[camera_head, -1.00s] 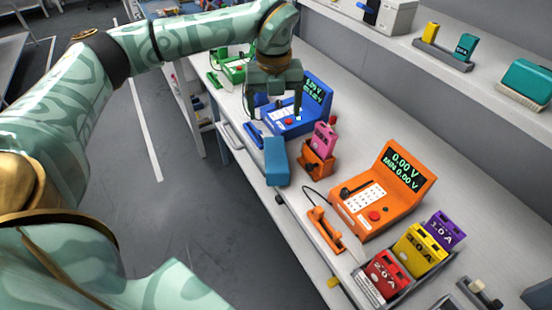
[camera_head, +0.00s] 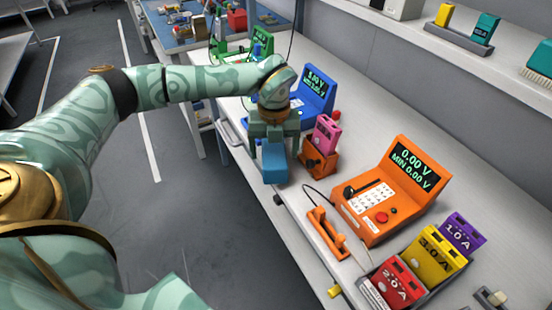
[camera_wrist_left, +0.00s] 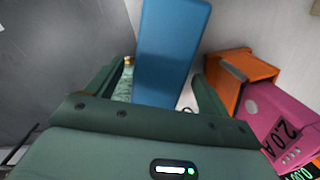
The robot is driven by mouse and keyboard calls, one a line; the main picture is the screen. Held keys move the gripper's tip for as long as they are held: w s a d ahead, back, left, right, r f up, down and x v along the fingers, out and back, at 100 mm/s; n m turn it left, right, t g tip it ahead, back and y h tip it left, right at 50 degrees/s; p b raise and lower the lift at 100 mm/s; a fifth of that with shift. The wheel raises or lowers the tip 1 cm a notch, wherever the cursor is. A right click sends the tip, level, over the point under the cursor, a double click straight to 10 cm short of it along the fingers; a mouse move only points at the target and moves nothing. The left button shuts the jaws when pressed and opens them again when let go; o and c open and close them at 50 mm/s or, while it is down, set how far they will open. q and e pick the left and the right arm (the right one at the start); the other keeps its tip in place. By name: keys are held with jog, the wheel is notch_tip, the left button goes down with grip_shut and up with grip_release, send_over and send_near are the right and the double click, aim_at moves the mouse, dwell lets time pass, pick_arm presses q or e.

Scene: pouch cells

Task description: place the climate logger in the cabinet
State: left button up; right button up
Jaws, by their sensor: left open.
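My left gripper (camera_head: 274,148) is open in the head view, low over the front edge of the bench. A plain blue block (camera_head: 274,167) stands there just below it. In the left wrist view the blue block (camera_wrist_left: 170,45) lies between the two spread fingers of the left gripper (camera_wrist_left: 162,75); contact cannot be told. No label shows on the block, so I cannot tell whether it is the climate logger. I cannot make out a cabinet. My right gripper is not in view.
Close to the right of the blue block is an orange holder (camera_head: 318,163) with a pink cell (camera_head: 326,132). A blue tester (camera_head: 315,100) stands behind my gripper. An orange tester (camera_head: 392,190) and a tray with red, yellow and purple cells (camera_head: 437,250) stand nearer.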

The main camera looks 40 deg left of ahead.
pick_arm(q)
jog(key=shift+f, duration=0.75)
jog(key=shift+r, duration=0.15)
jog(key=c, duration=1.2)
jog(key=shift+c, duration=0.2)
